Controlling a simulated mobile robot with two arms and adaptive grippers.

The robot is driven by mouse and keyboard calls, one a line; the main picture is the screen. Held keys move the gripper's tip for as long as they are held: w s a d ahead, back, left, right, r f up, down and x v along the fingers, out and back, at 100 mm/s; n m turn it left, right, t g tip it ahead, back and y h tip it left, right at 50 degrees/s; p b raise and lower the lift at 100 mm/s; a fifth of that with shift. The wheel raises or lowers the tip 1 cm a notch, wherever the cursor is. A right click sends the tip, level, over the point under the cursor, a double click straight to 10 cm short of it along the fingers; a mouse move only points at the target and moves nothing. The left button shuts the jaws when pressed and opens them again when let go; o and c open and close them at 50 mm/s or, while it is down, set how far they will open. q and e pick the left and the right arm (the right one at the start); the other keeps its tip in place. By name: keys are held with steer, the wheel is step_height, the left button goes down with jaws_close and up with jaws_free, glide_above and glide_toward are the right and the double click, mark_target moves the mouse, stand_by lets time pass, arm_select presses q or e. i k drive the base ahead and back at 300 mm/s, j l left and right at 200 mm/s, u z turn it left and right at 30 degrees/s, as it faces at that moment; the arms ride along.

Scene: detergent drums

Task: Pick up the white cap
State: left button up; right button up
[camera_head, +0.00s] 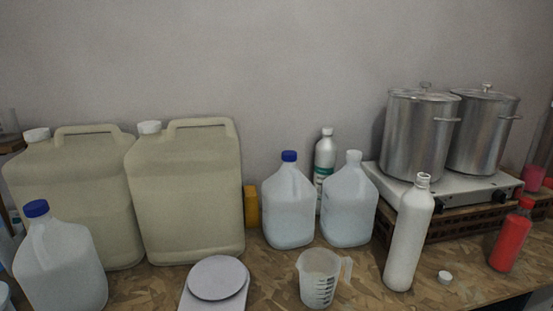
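The small white cap (445,277) lies loose on the wooden worktop, near the front edge at the right. It is just right of the base of a tall white bottle (408,240), which stands upright with an uncapped-looking neck. A red bottle (512,238) stands further right of the cap, apart from it. Neither of my grippers is in view.
A measuring jug (319,278) and a scale (217,280) stand at the front. Clear jugs with a blue cap (288,210) and white cap (350,205) stand behind. Large beige canisters (185,195) fill the left. Steel pots (417,135) sit on a hot plate (470,190).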

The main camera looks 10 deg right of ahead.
mark_target(445, 278)
steer(key=z, duration=1.35)
